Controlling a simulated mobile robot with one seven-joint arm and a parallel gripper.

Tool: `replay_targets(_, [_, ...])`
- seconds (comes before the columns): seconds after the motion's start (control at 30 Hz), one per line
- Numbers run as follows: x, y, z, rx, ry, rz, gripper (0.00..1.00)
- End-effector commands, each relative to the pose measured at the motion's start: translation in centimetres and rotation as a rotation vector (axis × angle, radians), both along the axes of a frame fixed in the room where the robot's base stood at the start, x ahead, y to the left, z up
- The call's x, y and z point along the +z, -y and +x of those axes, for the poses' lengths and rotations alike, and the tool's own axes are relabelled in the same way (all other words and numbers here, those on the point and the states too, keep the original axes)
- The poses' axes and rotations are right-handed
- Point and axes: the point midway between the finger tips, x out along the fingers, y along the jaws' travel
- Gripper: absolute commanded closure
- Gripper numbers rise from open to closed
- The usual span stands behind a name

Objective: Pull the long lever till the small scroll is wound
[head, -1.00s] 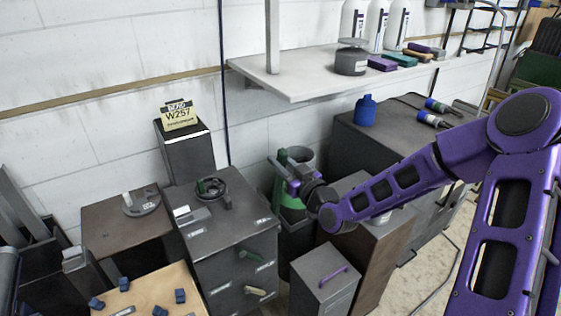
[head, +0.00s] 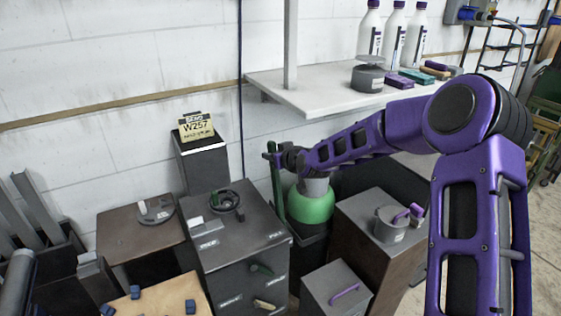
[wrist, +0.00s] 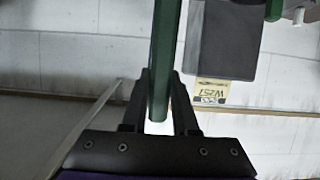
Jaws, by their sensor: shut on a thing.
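The long lever is a green bar (head: 277,182) that stands nearly upright beside a green rounded body (head: 310,203) with a grey neck. My gripper (head: 273,156) is at the lever's upper part, and my arm reaches in from the right. In the wrist view the lever (wrist: 165,60) runs down from the top edge, its end between the two fingers of my gripper (wrist: 160,112), which is shut on it. I cannot tell which thing is the small scroll.
A grey cabinet (head: 232,255) with a small wheel (head: 225,201) on top stands left of the lever. A yellow sign marked W257 (head: 197,128) sits on a post behind. A shelf (head: 320,92) with bottles and a lidded pot (head: 391,224) are to the right.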

Motion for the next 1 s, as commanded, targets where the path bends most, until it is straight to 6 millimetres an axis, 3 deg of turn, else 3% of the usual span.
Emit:
replay_targets(0.2, [-0.59,-0.80,1.28,-0.002,-0.047,-0.030,1.00])
replay_targets(0.5, [-0.50,-0.88,1.39,-0.002,-0.048,-0.031,1.00])
replay_targets(0.53, [-0.49,-0.88,1.40,-0.002,-0.047,-0.030,0.71])
replay_targets(0.7, [-0.48,-0.91,1.36,-0.001,-0.047,-0.030,0.43])
replay_targets(1.0, [-0.39,-0.84,1.23,-0.001,-0.047,-0.031,0.43])
